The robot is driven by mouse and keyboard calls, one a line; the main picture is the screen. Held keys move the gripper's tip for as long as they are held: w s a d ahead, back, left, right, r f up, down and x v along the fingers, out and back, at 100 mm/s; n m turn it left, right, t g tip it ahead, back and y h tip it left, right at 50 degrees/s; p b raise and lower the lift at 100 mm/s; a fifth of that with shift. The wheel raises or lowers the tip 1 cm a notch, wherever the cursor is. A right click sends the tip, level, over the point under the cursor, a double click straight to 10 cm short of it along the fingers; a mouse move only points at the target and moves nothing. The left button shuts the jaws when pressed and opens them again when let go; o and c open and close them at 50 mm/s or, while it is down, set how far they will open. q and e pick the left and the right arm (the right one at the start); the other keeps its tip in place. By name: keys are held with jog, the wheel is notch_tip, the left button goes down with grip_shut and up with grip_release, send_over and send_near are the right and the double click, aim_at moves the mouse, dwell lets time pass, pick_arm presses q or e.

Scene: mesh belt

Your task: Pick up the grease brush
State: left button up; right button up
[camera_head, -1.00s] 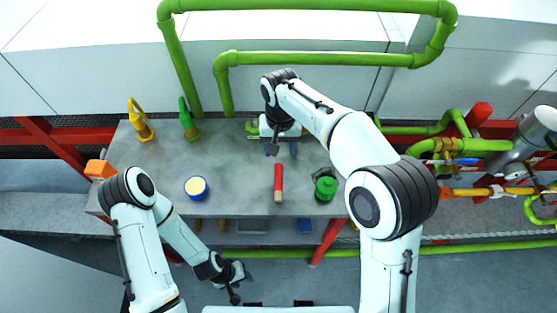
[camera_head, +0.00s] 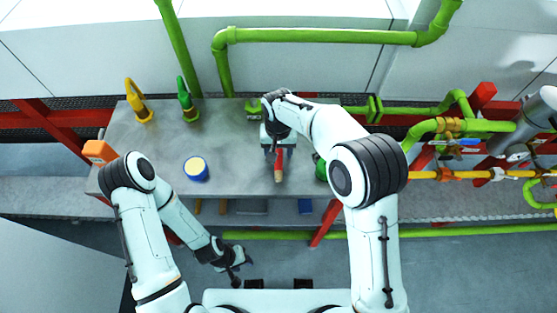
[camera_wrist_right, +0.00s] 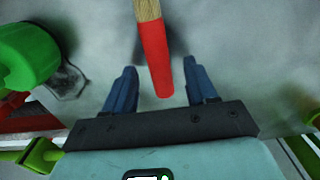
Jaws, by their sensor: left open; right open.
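The grease brush (camera_head: 279,170) has a red handle and a tan end. It lies on the grey table, tan end toward the table's front edge. In the right wrist view the brush (camera_wrist_right: 156,58) reaches between the two blue fingers, tan end at the top edge. My right gripper (camera_head: 278,154) is open over the handle, a finger on either side with gaps. I cannot tell how far above the table the fingertips are. My left gripper (camera_head: 242,262) is open and empty, low in front of the table, away from the brush.
A green object (camera_head: 321,168) stands to the right, partly hidden by my right arm. A yellow hook-shaped item (camera_head: 138,101) and a green one (camera_head: 187,99) stand at the back left. Green pipes (camera_head: 320,37) run behind.

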jog(key=shift+f, duration=0.6)
grip_shut()
